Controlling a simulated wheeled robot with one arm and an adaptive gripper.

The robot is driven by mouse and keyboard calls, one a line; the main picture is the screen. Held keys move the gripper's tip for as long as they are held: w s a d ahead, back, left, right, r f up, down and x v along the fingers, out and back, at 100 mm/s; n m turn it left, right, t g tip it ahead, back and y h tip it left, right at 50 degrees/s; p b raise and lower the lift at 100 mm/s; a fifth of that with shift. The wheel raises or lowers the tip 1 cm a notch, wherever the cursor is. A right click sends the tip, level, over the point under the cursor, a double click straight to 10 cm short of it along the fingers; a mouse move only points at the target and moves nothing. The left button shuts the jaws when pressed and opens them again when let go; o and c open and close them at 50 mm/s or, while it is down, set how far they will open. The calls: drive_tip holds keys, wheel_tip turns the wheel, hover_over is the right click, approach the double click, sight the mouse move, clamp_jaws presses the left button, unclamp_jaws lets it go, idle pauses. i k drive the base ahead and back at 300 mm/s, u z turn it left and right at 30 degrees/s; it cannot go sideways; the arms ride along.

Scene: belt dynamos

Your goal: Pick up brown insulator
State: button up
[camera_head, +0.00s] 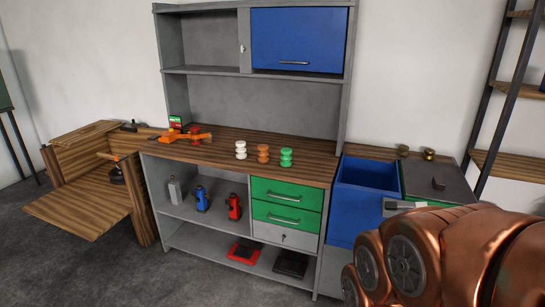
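The brown insulator (263,154) is an orange-brown, ribbed upright piece on the wooden worktop (225,141) of the grey workbench. It stands between a white insulator (241,150) on its left and a green insulator (286,157) on its right, with small gaps between them. My copper-coloured arm fills the lower right corner, well apart from the insulators. I cannot make out my gripper's fingers in this view.
An orange tool-like object (182,135) lies on the worktop's left part. A blue open bin (368,174) stands right of the bench. Blue and red items (234,206) stand on the shelf below, beside green drawers (286,212). The floor in front is clear.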

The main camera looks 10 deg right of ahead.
sight(263, 153)
drive_tip(key=u, duration=0.45)
drive_tip(key=i, duration=2)
drive_tip(key=z, duration=0.1)
